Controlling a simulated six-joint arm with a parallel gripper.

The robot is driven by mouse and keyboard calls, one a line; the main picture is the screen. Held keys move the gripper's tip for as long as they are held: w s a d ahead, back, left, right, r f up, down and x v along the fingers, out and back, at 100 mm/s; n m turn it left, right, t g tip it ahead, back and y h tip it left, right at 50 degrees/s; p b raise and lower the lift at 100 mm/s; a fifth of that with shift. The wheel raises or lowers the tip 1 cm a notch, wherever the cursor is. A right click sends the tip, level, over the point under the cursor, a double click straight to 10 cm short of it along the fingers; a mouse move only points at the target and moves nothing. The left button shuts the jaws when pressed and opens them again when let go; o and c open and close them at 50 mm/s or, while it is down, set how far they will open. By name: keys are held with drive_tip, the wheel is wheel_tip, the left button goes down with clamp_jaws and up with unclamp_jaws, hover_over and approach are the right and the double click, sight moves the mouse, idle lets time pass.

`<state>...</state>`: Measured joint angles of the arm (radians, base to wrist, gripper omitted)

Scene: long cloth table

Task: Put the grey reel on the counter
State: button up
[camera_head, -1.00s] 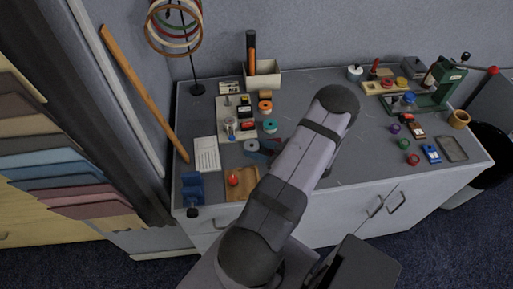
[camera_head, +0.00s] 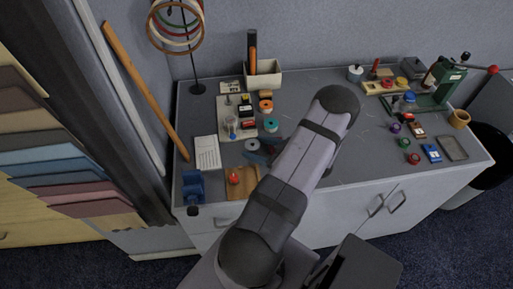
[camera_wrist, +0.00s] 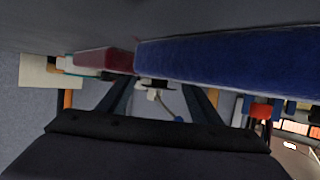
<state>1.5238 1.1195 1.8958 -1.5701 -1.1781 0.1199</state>
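The grey reel (camera_head: 252,145) is a small pale grey ring near the front right corner of the white board, in the head view. I cannot tell whether it touches the board. It stands just left of my arm, on the grey counter (camera_head: 340,150). My gripper is mostly hidden behind my arm in the head view. In the wrist view my gripper (camera_wrist: 157,100) shows two dark fingers set apart, with nothing clearly held between them. I cannot pick out the grey reel there.
A blue block (camera_wrist: 230,58) and a dark red block (camera_wrist: 104,60) are close in the upside-down wrist view. An orange reel (camera_head: 265,106), a teal reel (camera_head: 270,125) and the white board (camera_head: 222,120) are nearby. The counter's middle, right of my arm, is clear.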

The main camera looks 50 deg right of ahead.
drive_tip(key=shift+s+a+f, duration=0.1)
drive_tip(key=shift+a+f, duration=0.25)
drive_tip(key=shift+f, duration=0.25)
drive_tip(key=shift+d+r+p, duration=0.2)
drive_tip(key=shift+r+p, duration=0.35)
drive_tip(key=b+v, duration=0.1)
drive_tip(key=v, duration=0.3)
drive_tip(key=b+v, duration=0.1)
drive_tip(key=v, duration=0.3)
drive_tip(key=b+v, duration=0.1)
drive_tip(key=v, duration=0.3)
drive_tip(key=shift+d+r, duration=0.2)
drive_tip(key=shift+d, duration=0.1)
